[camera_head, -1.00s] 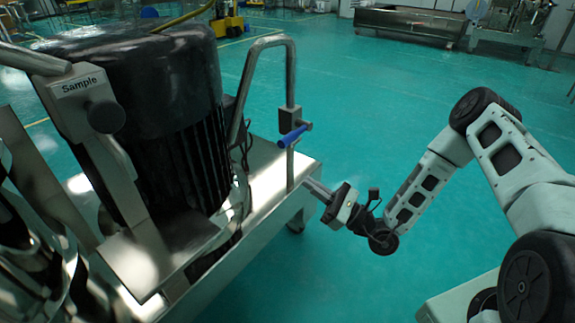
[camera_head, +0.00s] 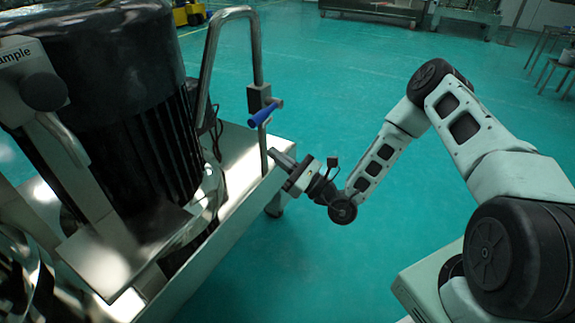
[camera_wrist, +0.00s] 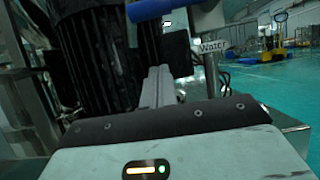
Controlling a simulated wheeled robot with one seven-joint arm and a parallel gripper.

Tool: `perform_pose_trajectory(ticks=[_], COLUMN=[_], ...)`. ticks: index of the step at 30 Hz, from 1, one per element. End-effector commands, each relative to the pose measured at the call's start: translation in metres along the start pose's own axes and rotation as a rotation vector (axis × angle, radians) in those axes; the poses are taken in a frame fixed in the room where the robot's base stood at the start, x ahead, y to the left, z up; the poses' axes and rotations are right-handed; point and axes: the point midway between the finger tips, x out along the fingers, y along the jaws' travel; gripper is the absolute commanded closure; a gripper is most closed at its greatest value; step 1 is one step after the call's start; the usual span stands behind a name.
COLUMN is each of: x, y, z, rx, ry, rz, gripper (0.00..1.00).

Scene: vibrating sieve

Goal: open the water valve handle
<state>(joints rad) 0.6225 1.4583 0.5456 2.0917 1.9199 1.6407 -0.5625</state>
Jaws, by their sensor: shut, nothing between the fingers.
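The blue water valve handle (camera_head: 264,113) sits on the bent metal pipe (camera_head: 257,60) at the machine's right edge. In the wrist view a blue bar, likely this handle (camera_wrist: 152,8), crosses the top edge, cut off by the frame. A tag reading "Wat…" (camera_wrist: 212,47) hangs behind it. My gripper (camera_head: 277,155) is just below and slightly right of the handle, apart from it. Its fingers also show in the wrist view (camera_wrist: 158,86), together and empty, pointing toward the machine.
The large black motor (camera_head: 100,70) and the metal machine frame (camera_head: 235,150) fill the left. A yellow pallet jack (camera_wrist: 275,45) stands far off on the right in the wrist view.

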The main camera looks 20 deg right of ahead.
Motion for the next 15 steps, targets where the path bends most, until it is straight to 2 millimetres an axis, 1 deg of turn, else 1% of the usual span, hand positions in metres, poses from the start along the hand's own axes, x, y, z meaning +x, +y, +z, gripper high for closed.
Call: perform_pose_trajectory(ticks=[1,6,10,15], x=[0.011,0.046,0.050,0.054], y=[0.001,0.001,-0.001,0.000], z=[-0.003,-0.002,0.017,0.032], rx=[-0.003,-0.003,-0.003,-0.001], ry=[-0.002,-0.002,-0.001,0.000], rz=[0.005,0.004,0.002,0.001], gripper=[1.00,1.00,1.00,1.00])
